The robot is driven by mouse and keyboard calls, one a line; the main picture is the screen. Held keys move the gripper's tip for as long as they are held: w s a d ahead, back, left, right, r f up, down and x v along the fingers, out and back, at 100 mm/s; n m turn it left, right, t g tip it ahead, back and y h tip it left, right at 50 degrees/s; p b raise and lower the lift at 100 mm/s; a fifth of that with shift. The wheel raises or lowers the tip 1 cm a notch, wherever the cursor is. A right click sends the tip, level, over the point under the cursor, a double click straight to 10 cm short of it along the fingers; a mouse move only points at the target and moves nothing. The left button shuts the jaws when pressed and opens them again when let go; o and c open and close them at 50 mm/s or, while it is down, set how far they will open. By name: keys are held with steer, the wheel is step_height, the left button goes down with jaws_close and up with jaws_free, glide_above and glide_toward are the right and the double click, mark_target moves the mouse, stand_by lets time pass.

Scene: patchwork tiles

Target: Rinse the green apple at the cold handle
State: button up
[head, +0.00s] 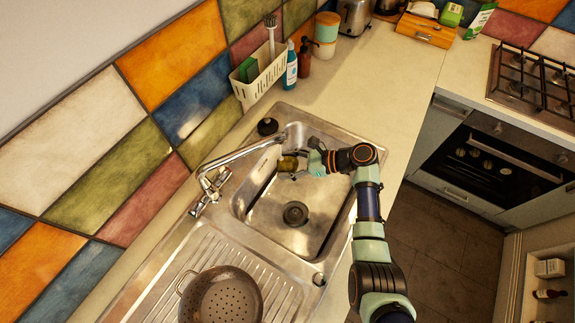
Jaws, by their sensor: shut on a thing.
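No water stream is visible.
The steel sink basin (265,213) has a round drain and raised rims. A colander (220,297) stands on the drainboard. A black stopper (267,126), a white caddy (262,74) and bottles (290,66) stand behind the sink. The counter (390,75) right of them is clear.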

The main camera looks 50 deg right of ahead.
steer(key=shift+s+d+p, duration=0.35)
steer(key=shift+s+d, duration=0.05)
steer(key=shift+s, duration=0.1)
steer(key=shift+w, duration=0.1)
stand_by(0.3)
steer(key=shift+w+a+p, duration=0.4)
steer(key=shift+p, duration=0.05)
steer(key=shift+s, duration=0.1)
steer(key=shift+s+d+p, duration=0.3)
steer(key=shift+s+d, duration=0.1)
steer(key=shift+a+r, duration=0.1)
